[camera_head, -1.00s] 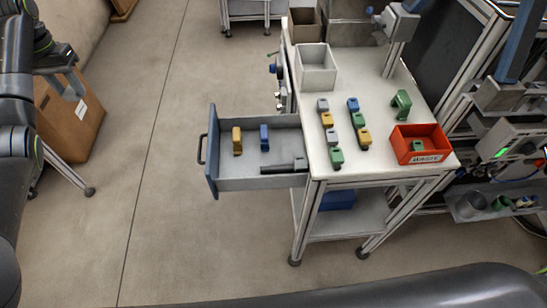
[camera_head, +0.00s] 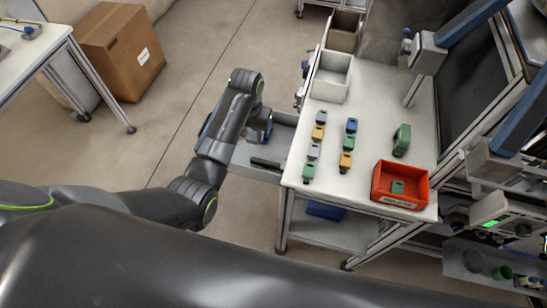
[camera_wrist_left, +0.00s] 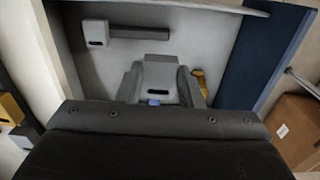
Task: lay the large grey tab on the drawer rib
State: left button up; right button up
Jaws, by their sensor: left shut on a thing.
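My left gripper (camera_wrist_left: 157,86) is shut on the large grey tab (camera_wrist_left: 158,74), a light grey piece with a dark slot. In the head view the gripper (camera_head: 258,132) is over the open drawer, its fingers mostly hidden by the arm. The drawer rib (camera_wrist_left: 140,32) is a dark bar in the drawer, apart from the held tab; it also shows in the head view (camera_head: 266,163). A smaller grey tab (camera_wrist_left: 95,32) sits at one end of the rib. My right gripper is out of view.
A blue piece (camera_wrist_left: 154,102) shows just below the held tab and a yellow one (camera_wrist_left: 200,84) beside the gripper. The drawer's blue front (camera_wrist_left: 262,55) is close. Small tabs, a large green tab (camera_head: 402,140) and a red bin (camera_head: 400,184) stand on the table.

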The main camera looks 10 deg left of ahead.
pick_arm(q)
jog(key=shift+s+d+f, duration=0.2)
jog(key=shift+s+d, duration=0.15)
jog(key=shift+d, duration=0.1)
jog(key=shift+s+d+f, duration=0.2)
jog(key=shift+s+d, duration=0.1)
jog(key=shift+d, duration=0.15)
send_over(260, 162)
notch_tip(260, 162, down, 5)
jog(key=shift+f+p, duration=0.1)
jog(key=shift+p, duration=0.3)
jog(key=shift+f, duration=2.25)
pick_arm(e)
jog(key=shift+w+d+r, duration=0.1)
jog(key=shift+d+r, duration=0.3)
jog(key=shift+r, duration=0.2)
pick_arm(q)
jog(key=shift+f, duration=0.1)
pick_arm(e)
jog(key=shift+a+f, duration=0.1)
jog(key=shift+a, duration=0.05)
pick_arm(q)
jog(key=o, duration=0.9)
jog(key=shift+o, duration=0.2)
jog(key=shift+r, duration=0.65)
notch_tip(260, 162, up, 11)
jog(key=shift+a, duration=0.1)
